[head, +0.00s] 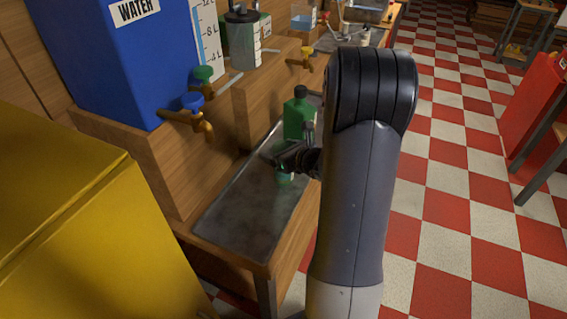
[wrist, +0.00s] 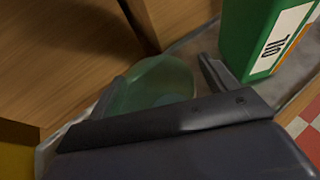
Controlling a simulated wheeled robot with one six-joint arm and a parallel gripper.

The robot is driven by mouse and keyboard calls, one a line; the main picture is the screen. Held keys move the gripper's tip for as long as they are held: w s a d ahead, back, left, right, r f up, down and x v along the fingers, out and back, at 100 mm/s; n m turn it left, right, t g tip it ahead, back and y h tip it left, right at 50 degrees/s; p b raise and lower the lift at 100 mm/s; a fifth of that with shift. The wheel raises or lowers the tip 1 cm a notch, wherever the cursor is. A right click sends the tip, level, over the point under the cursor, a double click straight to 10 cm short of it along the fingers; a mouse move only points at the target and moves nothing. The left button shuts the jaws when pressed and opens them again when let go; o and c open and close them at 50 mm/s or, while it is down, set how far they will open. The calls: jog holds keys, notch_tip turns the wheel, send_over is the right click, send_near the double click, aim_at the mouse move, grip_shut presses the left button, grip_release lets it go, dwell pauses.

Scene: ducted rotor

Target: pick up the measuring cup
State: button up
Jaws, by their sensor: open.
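The measuring cup appears to be the clear greenish vessel (wrist: 150,84) in the wrist view, just beyond my gripper (wrist: 208,92). In the head view a small green part of it (head: 283,180) shows below my gripper (head: 278,155), and the rest is hidden by the gripper. My gripper is open, with one finger showing to the right of the cup in the wrist view. I cannot tell whether the gripper touches the cup.
A green oil bottle (head: 299,115) stands close behind my gripper on the metal tray (head: 235,220). A blue water tank (head: 130,60) with taps (head: 192,112) is at the left. A yellow box (head: 80,220) fills the near left. The tray's near part is clear.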

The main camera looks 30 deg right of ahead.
jog(key=shift+c, duration=0.3)
jog(key=c, duration=1.1)
notch_tip(320, 180, up, 15)
jog(key=p, duration=0.6)
